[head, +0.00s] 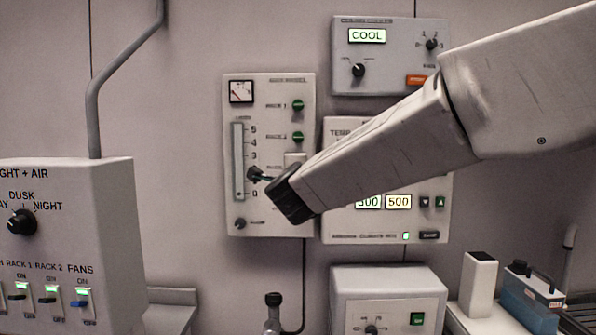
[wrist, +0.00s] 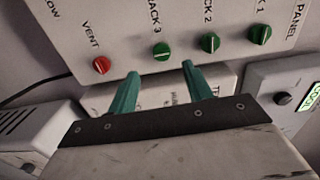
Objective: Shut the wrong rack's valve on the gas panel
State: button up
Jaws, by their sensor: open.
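The gas panel (head: 268,85) hangs on the wall, with a gauge and a flow tube. Its green Rack 1 valve (head: 298,105) and Rack 2 valve (head: 298,137) show in the head view; my arm hides the Rack 3 valve there. In the wrist view, the green Rack 3 (wrist: 162,50), Rack 2 (wrist: 210,42) and Rack 1 valves sit in a row beside the red vent knob (wrist: 101,65). My gripper (wrist: 158,80) is open and empty, its teal fingers spread near the Rack 3 valve, not around it. I cannot tell which rack is wrong.
A cooler box (head: 390,45) and a climate box (head: 338,222) hang close to the panel's right. A light and air box (head: 75,250) stands at front left. A white box (head: 390,285) is below. The wall left of the panel is bare.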

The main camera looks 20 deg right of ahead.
jog(key=x, duration=0.8)
jog(key=shift+m, duration=0.3)
jog(key=shift+d+r, duration=0.15)
jog(key=c, duration=1)
